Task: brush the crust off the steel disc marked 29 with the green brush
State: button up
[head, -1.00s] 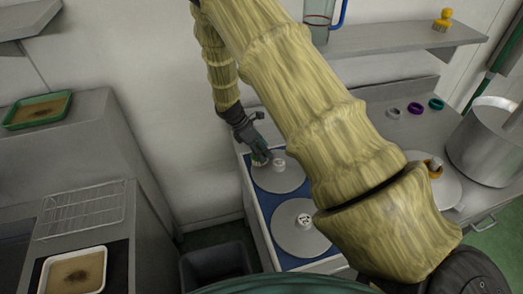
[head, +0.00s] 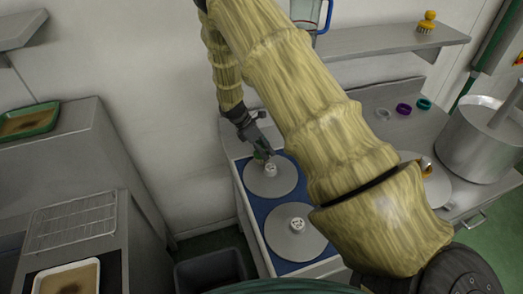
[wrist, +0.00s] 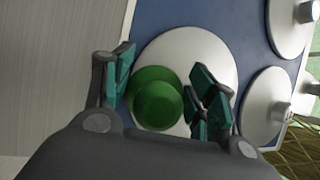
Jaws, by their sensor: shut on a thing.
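My gripper (head: 262,150) is shut on the green brush (wrist: 157,98), whose round green top shows between the fingers in the wrist view. It is over the far part of the back steel disc (head: 270,181), beside its pale knob. This disc also shows under the brush in the wrist view (wrist: 190,50). I cannot tell whether the bristles touch it. A second steel disc (head: 290,243) with a marked knob lies nearer on the same blue mat (head: 262,208). The marks on the knobs are too small to read. No crust can be made out; the brush and fingers hide part of the back disc.
A third disc (head: 437,188) lies on the steel counter at right, partly behind my arm. A large steel pot (head: 474,148) and several coloured rings (head: 403,109) stand there. A yellow brush (head: 427,22) sits on the wall shelf. A dark bin (head: 210,270) stands below, left of the mat.

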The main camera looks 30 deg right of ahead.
jog(key=shift+w+d, duration=0.15)
jog(key=shift+d, duration=0.55)
jog(key=shift+r, duration=0.15)
jog(key=shift+w+a+r+p, duration=0.1)
jog(key=shift+w+r+p, duration=0.1)
jog(key=shift+r+p, duration=0.55)
jog(key=shift+w+r+p, duration=0.25)
jog(key=shift+r+p, duration=0.05)
jog(key=shift+r, duration=0.85)
jog(key=shift+w+a+r+p, duration=0.1)
jog(key=shift+w+r+p, duration=0.1)
jog(key=shift+r+p, duration=0.55)
jog(key=shift+d+r, duration=0.1)
jog(key=shift+r, duration=0.2)
jog(key=shift+w+r+p, duration=0.2)
jog(key=shift+r+p, duration=0.1)
jog(key=shift+r, duration=0.4)
jog(key=shift+w+r+p, duration=0.15)
jog(key=shift+r+p, duration=0.15)
jog(key=shift+r, duration=0.35)
